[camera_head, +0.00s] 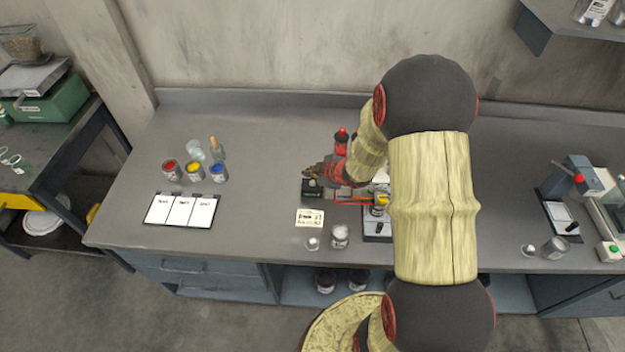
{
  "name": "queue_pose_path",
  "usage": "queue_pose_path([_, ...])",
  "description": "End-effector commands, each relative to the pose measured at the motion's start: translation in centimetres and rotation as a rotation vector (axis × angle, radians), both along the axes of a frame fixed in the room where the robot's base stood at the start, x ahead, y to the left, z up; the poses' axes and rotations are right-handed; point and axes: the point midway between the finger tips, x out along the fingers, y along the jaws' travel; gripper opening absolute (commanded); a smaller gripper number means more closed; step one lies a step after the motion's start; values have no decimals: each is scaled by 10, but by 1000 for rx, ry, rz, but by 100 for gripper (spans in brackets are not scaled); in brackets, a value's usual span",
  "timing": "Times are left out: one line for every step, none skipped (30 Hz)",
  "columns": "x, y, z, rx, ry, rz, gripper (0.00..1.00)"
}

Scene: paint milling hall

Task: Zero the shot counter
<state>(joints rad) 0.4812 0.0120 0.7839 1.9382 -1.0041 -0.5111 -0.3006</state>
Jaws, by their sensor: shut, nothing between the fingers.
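A small dark box (312,193) with a pale spot on top and a green mark on its front sits mid-bench; it looks like the shot counter, but its reading is too small to make out. My gripper (310,171) is shut and empty. It hangs at the back edge of the box and overlaps it in the picture; I cannot tell whether it touches. My arm covers much of the bench to the right of the box.
A note card (310,217), a small clear jar (312,243) and a white-filled jar (340,236) stand in front. A red-topped bottle (341,137) stands behind. Paint cans (194,171) and a three-panel card (182,209) are at left. The back left bench is clear.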

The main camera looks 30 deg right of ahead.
Motion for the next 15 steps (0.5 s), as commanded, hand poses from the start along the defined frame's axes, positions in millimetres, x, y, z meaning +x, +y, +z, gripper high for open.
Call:
queue_pose_path([0,0,9,0,0,0,0])
queue_pose_path([0,0,12,0,0,0,0])
queue_pose_path([0,0,16,0,0,0,0])
queue_pose_path([0,0,18,0,0,0,0])
queue_pose_path([0,0,21,0,0,0,0])
queue_pose_path([0,0,25,0,0,0,0])
queue_pose_path([0,0,27,0,0,0,0])
queue_pose_path([0,0,29,0,0,0,0])
queue_pose_path([0,0,32,0,0,0,0])
queue_pose_path([0,0,33,0,0,0,0])
queue_pose_path([0,0,33,0,0,0,0])
queue_pose_path([0,0,33,0,0,0,0])
queue_pose_path([0,0,33,0,0,0,0])
queue_pose_path([0,0,32,0,0,0,0])
queue_pose_path([0,0,32,0,0,0,0])
